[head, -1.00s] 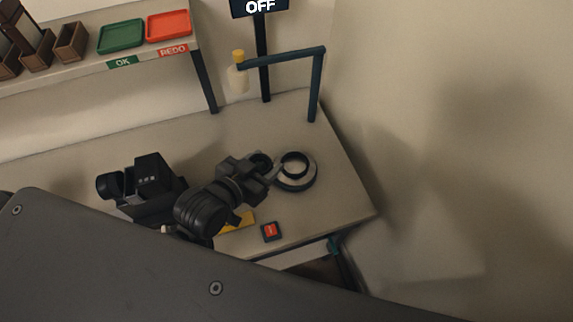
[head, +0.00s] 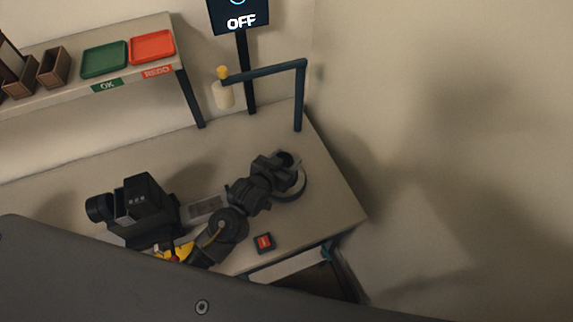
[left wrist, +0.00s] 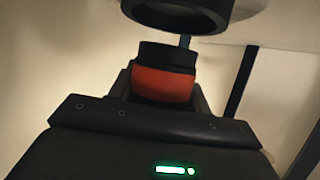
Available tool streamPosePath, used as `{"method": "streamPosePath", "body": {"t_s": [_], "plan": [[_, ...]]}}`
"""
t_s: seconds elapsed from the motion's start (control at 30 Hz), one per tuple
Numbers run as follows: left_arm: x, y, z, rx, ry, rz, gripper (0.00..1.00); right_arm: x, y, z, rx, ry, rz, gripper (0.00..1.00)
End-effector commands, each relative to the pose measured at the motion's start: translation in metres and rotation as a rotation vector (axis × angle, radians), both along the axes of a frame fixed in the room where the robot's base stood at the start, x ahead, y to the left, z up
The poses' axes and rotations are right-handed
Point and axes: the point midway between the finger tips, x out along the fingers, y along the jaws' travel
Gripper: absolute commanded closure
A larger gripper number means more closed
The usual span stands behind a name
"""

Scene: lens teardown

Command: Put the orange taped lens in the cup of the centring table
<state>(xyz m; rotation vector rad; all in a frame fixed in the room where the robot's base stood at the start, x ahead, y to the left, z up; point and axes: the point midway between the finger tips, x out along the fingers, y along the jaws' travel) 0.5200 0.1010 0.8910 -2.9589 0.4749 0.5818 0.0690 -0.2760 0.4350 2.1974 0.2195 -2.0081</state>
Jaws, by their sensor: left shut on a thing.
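The orange taped lens (left wrist: 163,82), a black barrel with a wide orange-red band, is gripped in my left gripper, seen in the left wrist view. In the head view my left gripper (head: 284,160) is over the centring table (head: 297,192), a round dark-rimmed ring on the bench, and covers much of it. In the left wrist view a dark ring (left wrist: 178,18) at the top edge looks like the table's cup. The lens appears apart from it. The inside of the cup is hidden. My right gripper is not in view.
A black instrument (head: 142,208) stands left of my arm, with a grey plate (head: 207,208) beside it. A red button box (head: 264,242) is near the bench's front edge. A dark blue post frame (head: 299,100) and an OFF screen (head: 240,20) stand behind. The bench's right side is clear.

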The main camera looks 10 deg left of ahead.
Motion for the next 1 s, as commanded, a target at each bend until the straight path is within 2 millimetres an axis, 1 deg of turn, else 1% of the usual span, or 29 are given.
{"method": "streamPosePath", "body": {"t_s": [0.07, 0.1, 0.2, 0.33, 0.77, 0.8, 0.93, 0.97, 1.0], "plan": [[0.002, -0.001, -0.002, 0.0, 0.0, 0.0, 0.78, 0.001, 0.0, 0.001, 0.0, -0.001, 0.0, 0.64], [0.005, -0.002, -0.006, 0.0, 0.001, 0.0, 0.78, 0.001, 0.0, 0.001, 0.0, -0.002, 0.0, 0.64], [0.004, -0.002, -0.02, 0.002, 0.004, 0.0, 0.78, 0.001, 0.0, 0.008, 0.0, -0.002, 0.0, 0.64], [0.004, -0.002, -0.034, 0.002, 0.002, 0.0, 0.78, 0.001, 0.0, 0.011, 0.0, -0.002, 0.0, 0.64], [0.004, -0.002, -0.041, 0.0, 0.0, 0.0, 0.78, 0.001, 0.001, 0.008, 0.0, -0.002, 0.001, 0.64], [0.004, -0.002, -0.041, 0.0, 0.001, 0.0, 0.49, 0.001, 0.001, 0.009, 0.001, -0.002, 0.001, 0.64], [0.004, -0.002, -0.041, 0.0, 0.001, -0.001, 0.32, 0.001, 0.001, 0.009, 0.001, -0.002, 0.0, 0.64], [0.004, -0.002, -0.041, 0.0, 0.001, -0.001, 0.3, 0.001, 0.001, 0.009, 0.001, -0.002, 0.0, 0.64], [0.004, -0.002, -0.041, 0.0, 0.001, 0.0, 0.3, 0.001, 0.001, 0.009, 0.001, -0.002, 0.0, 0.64]]}}
